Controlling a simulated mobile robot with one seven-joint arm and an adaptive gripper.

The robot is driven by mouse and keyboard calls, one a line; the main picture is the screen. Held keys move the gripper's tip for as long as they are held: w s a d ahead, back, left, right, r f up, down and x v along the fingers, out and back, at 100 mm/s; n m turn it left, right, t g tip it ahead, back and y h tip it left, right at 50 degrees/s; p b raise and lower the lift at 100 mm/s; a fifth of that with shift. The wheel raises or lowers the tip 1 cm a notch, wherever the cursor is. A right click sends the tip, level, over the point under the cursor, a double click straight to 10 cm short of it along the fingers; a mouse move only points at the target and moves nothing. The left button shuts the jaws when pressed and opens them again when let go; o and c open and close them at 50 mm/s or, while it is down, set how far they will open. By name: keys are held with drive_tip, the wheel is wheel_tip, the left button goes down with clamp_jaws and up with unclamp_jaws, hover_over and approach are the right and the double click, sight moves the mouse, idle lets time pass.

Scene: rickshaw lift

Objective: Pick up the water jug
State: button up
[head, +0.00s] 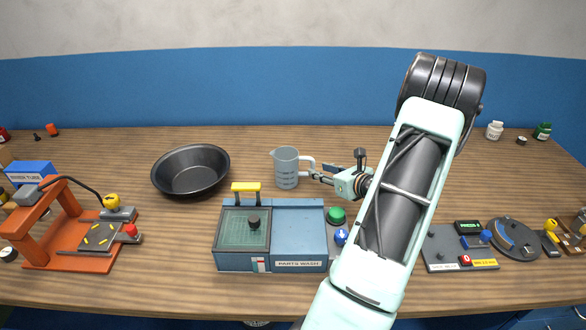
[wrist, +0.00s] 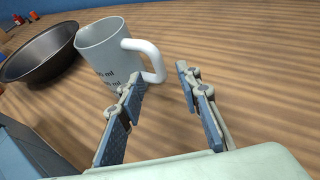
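The water jug (head: 287,169) is a light grey measuring cup with a white handle on its right side. It stands upright on the wooden table, behind the blue parts wash box. In the wrist view the jug (wrist: 108,52) is at the upper left, with volume marks on its side and its handle (wrist: 152,60) ahead of my fingers. My gripper (head: 318,174) is to the right of the jug, close to the handle. In the wrist view my gripper (wrist: 160,78) is open, with a gap between the fingers and nothing between the pads. Whether the left finger touches the jug cannot be told.
A black bowl (head: 191,188) sits left of the jug. The blue parts wash box (head: 300,236) with a yellow handle stands in front. An orange rig (head: 68,232) is at the left, and a grey control panel (head: 445,262) at the right. The table behind the jug is clear.

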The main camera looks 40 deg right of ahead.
sight(314, 168)
drive_tip(key=shift+x, duration=1.5)
drive_tip(key=shift+c, duration=0.7)
clamp_jaws()
